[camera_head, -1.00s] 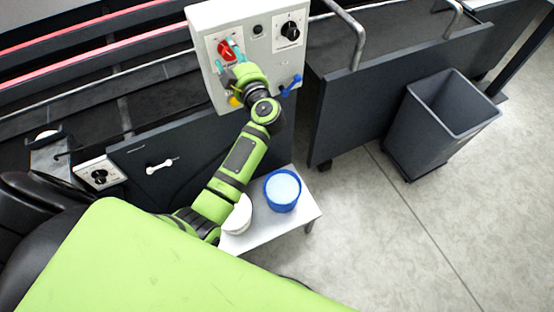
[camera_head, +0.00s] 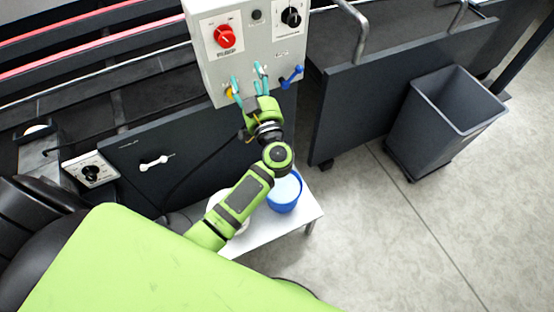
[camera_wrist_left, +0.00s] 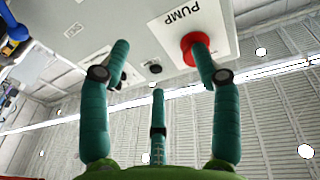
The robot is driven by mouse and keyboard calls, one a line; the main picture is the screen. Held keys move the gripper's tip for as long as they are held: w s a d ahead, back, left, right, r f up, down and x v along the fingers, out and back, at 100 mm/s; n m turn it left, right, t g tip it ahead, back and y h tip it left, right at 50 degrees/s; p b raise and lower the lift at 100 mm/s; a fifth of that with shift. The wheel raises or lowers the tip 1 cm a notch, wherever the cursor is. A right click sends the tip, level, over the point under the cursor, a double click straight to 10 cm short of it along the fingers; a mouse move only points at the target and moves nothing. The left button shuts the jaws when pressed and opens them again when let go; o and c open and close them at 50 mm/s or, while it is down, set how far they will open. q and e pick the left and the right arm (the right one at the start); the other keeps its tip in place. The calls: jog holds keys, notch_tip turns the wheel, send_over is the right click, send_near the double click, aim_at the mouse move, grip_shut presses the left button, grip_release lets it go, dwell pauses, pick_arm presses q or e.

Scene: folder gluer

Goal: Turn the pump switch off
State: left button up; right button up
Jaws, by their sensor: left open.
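The pump switch (camera_head: 225,37) is a red rotary knob on a white plate, on the upper left of the light grey control box (camera_head: 265,60). Its exact pointer direction is too small to tell. My left gripper (camera_head: 248,78) has teal fingers spread open, empty, below the knob in front of the box's lower part. In the left wrist view the red knob (camera_wrist_left: 188,46) shows beside the "PUMP" label, partly hidden behind one finger of the gripper (camera_wrist_left: 158,60). Whether that finger touches it cannot be told there. My right gripper is not in view.
A black rotary switch (camera_head: 291,17) sits right of the pump switch, and a blue lever (camera_head: 291,76) at the box's lower right. A yellow part (camera_head: 229,92) is beside my fingers. A small white table (camera_head: 305,212) bears a blue container (camera_head: 285,195). A grey bin (camera_head: 440,125) stands right.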

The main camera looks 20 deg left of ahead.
pick_arm(q)
jog(key=d+f+m+h+b, duration=0.2)
jog(key=f+h, duration=0.1)
jog(key=f, duration=0.5)
jog(key=s+d+f+m+t+h+b, duration=0.1)
jog(key=d+f+m+h+b, duration=0.1)
jog(key=f, duration=0.7)
jog(key=s+d+f+m+t+h+b, duration=0.1)
jog(key=d+f+m+h, duration=0.3)
jog(key=f, duration=0.5)
jog(key=shift+s+h+b, duration=0.2)
jog(key=shift+h+b, duration=0.4)
jog(key=shift+b, duration=0.25)
